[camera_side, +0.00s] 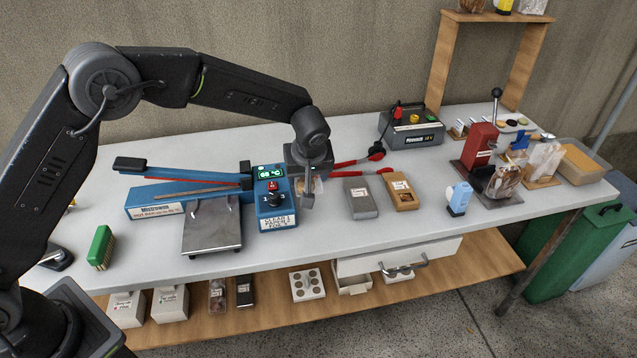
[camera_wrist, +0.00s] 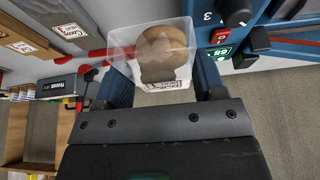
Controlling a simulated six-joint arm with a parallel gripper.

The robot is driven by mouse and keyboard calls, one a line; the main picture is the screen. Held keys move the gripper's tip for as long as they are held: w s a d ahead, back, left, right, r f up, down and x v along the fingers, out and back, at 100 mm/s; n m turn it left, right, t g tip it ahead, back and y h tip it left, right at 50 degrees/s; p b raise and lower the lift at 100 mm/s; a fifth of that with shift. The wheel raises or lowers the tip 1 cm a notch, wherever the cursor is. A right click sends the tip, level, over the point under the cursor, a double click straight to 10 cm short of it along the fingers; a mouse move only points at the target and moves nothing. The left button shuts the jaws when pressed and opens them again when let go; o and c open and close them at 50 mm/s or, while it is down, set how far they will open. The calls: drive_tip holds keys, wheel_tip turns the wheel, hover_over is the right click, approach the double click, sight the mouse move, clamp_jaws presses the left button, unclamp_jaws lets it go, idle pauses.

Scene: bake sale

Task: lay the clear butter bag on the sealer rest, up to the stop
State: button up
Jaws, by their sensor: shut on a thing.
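My gripper (camera_side: 308,192) is shut on a clear bag (camera_side: 318,186) and holds it above the table, just right of the blue sealer's control box. In the wrist view the bag (camera_wrist: 120,38) sits between the two fingers (camera_wrist: 160,78). It holds a round brown biscuit and has a small white label, too small to read. The blue sealer (camera_side: 160,200) has a raised long arm at its left. Its grey metal rest (camera_side: 212,232) lies in front of it and is bare. I cannot make out the stop clearly.
A grey box (camera_side: 360,197) and a brown box (camera_side: 400,194) lie right of my gripper. Red-handled tongs (camera_side: 350,163) and a battery unit (camera_side: 412,128) are behind. A red press (camera_side: 480,148) stands at right with bags nearby.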

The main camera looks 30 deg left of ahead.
drive_tip(key=s+a+r, duration=0.1)
drive_tip(key=s+a, duration=0.8)
approach(212, 212)
drive_tip(key=shift+s+d+f, duration=0.3)
drive_tip(key=shift+d+f, duration=0.05)
drive_tip(key=shift+f, duration=0.65)
drive_tip(key=shift+s+d+f, duration=0.25)
drive_tip(key=shift+d+f, duration=0.05)
drive_tip(key=shift+f, duration=0.7)
drive_tip(key=shift+s+d+f, duration=0.3)
drive_tip(key=shift+d+f, duration=0.05)
drive_tip(key=shift+f, duration=0.65)
drive_tip(key=shift+w+a, duration=1.75)
drive_tip(key=shift+w+a, duration=0.1)
drive_tip(key=shift+a, duration=0.05)
drive_tip(key=o, duration=0.8)
drive_tip(key=shift+c, duration=0.2)
